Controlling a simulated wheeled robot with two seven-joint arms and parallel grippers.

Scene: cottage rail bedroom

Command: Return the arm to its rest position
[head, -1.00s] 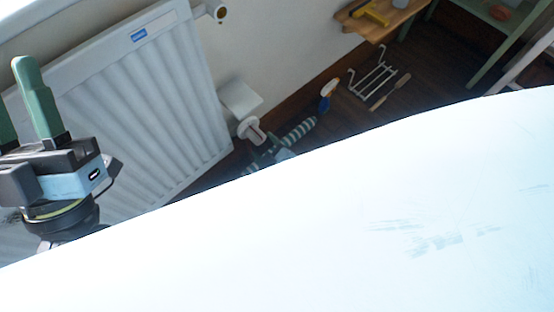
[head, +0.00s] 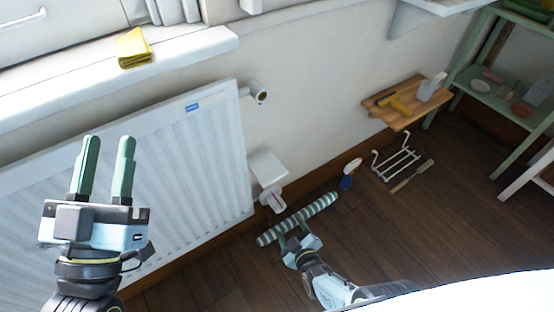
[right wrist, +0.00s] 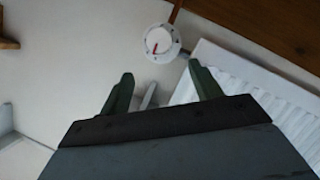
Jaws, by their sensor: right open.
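My left gripper (head: 108,140) is at the left of the head view, in front of the radiator. Its two green fingers point up, apart, with nothing between them. My right gripper (head: 296,240) is low in the middle of the head view, beside a green-and-white striped roll (head: 316,208); whether they touch I cannot tell. In the right wrist view its green fingers (right wrist: 160,75) are spread apart, with a white dial with a red mark (right wrist: 163,42) beyond them. No striped roll shows in that view.
The white radiator (head: 190,150) stands against the wall under a sill with a yellow cloth (head: 133,48). A wooden shelf (head: 410,102), wire rack (head: 397,162), brush (head: 411,176), blue-and-white bottle (head: 349,174) and green shelf unit (head: 490,98) are to the right. Dark floor (head: 400,230) is clear in the middle.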

